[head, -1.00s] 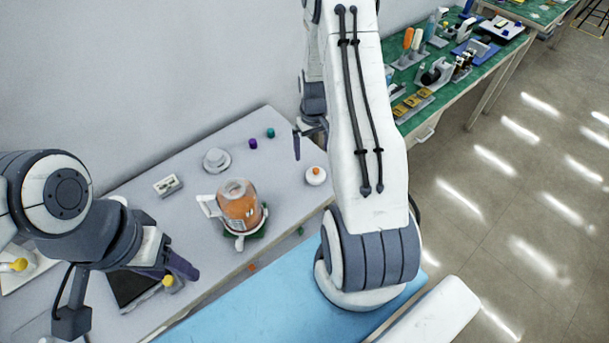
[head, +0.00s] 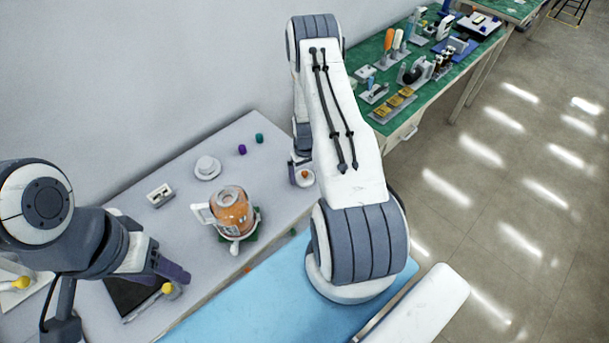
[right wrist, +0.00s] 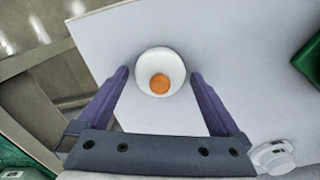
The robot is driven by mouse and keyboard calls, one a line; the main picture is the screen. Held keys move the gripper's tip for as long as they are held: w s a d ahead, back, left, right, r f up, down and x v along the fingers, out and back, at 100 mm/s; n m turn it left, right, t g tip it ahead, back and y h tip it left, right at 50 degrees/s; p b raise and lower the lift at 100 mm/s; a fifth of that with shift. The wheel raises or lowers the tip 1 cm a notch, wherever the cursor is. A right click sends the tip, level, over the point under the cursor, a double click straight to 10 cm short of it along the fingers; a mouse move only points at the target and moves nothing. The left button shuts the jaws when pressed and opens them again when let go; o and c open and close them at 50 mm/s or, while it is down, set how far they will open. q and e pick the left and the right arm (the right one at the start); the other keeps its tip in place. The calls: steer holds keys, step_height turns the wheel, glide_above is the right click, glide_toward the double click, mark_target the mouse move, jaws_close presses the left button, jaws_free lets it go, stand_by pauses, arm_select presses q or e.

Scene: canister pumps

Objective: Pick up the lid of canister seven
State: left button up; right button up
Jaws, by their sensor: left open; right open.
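A round white lid with an orange knob (head: 304,176) sits on the grey-white table near its back right edge. In the right wrist view the lid (right wrist: 160,66) lies between the fingertips. My right gripper (right wrist: 160,77) is open with a purple finger on each side of it; I see no clear contact. In the head view my right gripper is partly hidden by my arm. An orange see-through canister (head: 233,213) with a white handle stands on a green base; I cannot read a number on it. My left gripper (head: 172,269) is open at the left front.
A white round part (head: 207,167), a small white box (head: 160,194), a purple cap (head: 242,150) and a teal cap (head: 259,138) stand behind the canister. A yellow knob (head: 167,288) is by my left gripper. A blue mat (head: 260,300) lies in front.

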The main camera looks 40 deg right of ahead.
steer(key=shift+f, duration=0.25)
steer(key=c, duration=1.2)
steer(key=shift+o, duration=0.2)
steer(key=shift+r, duration=0.2)
